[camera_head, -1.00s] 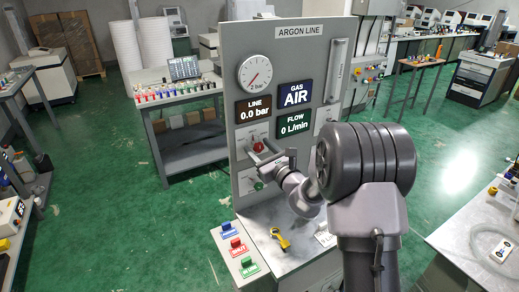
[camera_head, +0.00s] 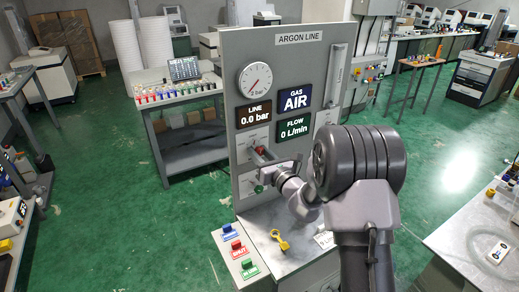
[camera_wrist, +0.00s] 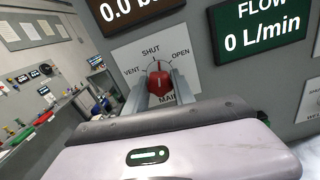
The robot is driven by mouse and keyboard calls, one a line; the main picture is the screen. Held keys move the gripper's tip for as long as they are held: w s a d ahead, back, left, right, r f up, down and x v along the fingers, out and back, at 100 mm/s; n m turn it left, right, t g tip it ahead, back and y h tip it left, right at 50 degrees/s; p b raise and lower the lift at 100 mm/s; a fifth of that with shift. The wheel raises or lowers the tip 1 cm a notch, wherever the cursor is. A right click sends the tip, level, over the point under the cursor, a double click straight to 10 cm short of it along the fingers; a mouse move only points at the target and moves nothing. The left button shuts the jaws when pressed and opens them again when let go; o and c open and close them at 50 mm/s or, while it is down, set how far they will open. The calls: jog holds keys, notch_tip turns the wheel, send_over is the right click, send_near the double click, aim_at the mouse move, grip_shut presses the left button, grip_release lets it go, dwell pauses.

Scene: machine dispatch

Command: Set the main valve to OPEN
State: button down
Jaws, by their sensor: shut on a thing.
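The main valve is a red knob (camera_wrist: 160,83) on a white plate marked VENT, SHUT, OPEN and MAIN. In the wrist view its pointer is up, about at the SHUT mark; the OPEN label (camera_wrist: 181,55) is up and to the right. My gripper (camera_wrist: 160,94) has a finger on each side of the knob and is shut on it. In the head view my gripper (camera_head: 265,158) reaches the panel below the line display, and the knob (camera_head: 259,149) shows only in part.
The grey Argon Line panel (camera_head: 300,60) carries a gauge (camera_head: 255,80), a line display (camera_head: 253,114) reading 0.0 bar, a gas display (camera_head: 295,97) reading AIR and a flow display (camera_head: 294,129) reading 0 L/min. A green knob (camera_head: 258,188) sits below. A yellow object (camera_head: 280,241) lies on the ledge.

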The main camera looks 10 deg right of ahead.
jog(key=m+p, duration=0.3)
jog(key=m, duration=0.1)
jog(key=shift+r, duration=0.2)
jog(key=shift+f+m+p, duration=0.15)
jog(key=shift+m+p, duration=1.6)
jog(key=shift+m, duration=0.75)
jog(key=c, duration=1.1)
grip_release()
jog(key=shift+o, duration=0.2)
jog(key=shift+s, duration=0.1)
jog(key=b+v, duration=0.1)
jog(key=v, duration=1.6)
jog(key=shift+s, duration=0.15)
